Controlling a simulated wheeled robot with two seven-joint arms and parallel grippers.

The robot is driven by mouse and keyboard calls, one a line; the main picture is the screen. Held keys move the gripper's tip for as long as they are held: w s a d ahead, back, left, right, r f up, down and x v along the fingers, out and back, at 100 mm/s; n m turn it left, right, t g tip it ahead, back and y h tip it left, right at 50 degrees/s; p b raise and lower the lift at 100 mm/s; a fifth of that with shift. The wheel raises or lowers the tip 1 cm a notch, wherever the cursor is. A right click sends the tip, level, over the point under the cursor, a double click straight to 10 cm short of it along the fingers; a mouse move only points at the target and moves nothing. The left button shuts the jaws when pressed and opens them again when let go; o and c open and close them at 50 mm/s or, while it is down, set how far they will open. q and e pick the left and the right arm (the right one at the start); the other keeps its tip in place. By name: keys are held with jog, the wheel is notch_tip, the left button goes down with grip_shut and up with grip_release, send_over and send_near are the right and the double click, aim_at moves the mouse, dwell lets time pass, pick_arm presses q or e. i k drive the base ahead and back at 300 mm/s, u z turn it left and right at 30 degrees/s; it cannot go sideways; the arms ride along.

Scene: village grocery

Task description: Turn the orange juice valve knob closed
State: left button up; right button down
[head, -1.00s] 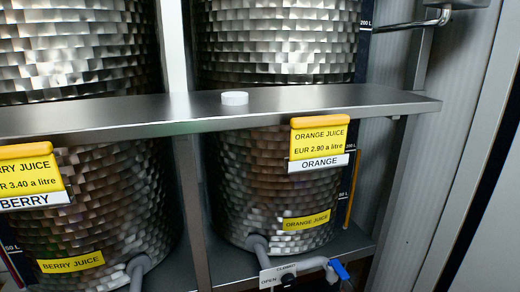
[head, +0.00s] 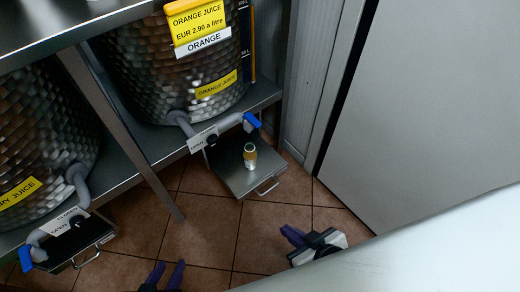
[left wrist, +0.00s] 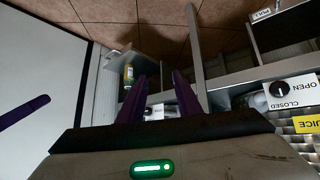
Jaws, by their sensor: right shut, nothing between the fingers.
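The orange juice valve has a black knob (head: 212,139) on a white plate (head: 198,142) below the tank labelled ORANGE JUICE (head: 215,85). Which way the knob points is too small to tell. A blue part (head: 252,122) sits at the end of its pipe. My left gripper (head: 168,272) is low at the bottom edge, open and empty, apart from the knob. In the left wrist view its purple fingers (left wrist: 160,98) are spread, with a white plate partly visible between and behind them. My right gripper (head: 292,236) is shut and empty, right of the left one, over the floor.
A small bottle (head: 250,156) stands on a metal tray (head: 240,183) below the orange valve. The berry juice valve knob (head: 76,222) is at lower left; its plate also shows in the left wrist view (left wrist: 295,92). A shelf post (head: 130,140) stands between the tanks. A wall is at right.

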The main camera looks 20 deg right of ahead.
aim_at(213, 141)
jog(key=z, duration=0.45)
jog(key=k, duration=0.9)
jog(key=u, duration=0.6)
